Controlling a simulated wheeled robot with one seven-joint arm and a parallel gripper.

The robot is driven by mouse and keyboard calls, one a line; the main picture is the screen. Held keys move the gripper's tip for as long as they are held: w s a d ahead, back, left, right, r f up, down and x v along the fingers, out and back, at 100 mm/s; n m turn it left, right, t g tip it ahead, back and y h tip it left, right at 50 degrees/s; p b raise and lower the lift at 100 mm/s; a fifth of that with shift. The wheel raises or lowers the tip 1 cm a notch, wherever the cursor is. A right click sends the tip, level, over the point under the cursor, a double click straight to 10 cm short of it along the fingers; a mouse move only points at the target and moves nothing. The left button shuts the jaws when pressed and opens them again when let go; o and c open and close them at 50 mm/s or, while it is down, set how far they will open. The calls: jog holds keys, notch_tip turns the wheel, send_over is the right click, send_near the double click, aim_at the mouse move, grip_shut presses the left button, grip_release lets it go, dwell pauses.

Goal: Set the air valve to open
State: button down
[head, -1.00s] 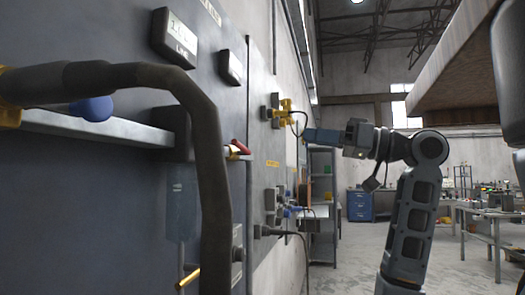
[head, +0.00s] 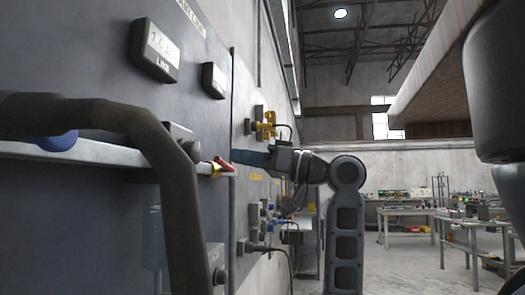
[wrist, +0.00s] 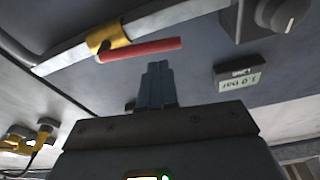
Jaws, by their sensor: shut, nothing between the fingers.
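The air valve appears as a yellow body (wrist: 108,37) on a grey pipe with a red lever (wrist: 140,49) in the wrist view. The lever runs at a slight angle to the pipe in that picture. In the head view the red lever (head: 223,164) shows small, at the far end of the pipe along the panel. My gripper (wrist: 158,68) is shut and empty, its blue fingertips just below the lever in the wrist view, with a small gap visible. In the head view my gripper (head: 234,156) is just right of the lever.
A display box reading 1.0 bar (wrist: 240,79) and a round knob (wrist: 283,12) are on the panel near the valve. Yellow connectors (head: 264,125) and blue fittings (head: 266,222) with cables stick out farther along. A dark thick hose (head: 165,150) crosses the near left.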

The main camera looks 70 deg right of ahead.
jog(key=shift+w+a+f, duration=0.15)
jog(key=shift+w+f, duration=0.15)
jog(key=shift+w, duration=0.1)
jog(key=shift+w+a+f+b, duration=0.15)
jog(key=shift+f+b, duration=0.15)
jog(key=shift+f, duration=0.15)
jog(key=shift+w+f+b, duration=0.15)
jog(key=shift+f+b, duration=0.1)
jog(key=shift+f, duration=0.2)
jog(key=shift+r, duration=0.1)
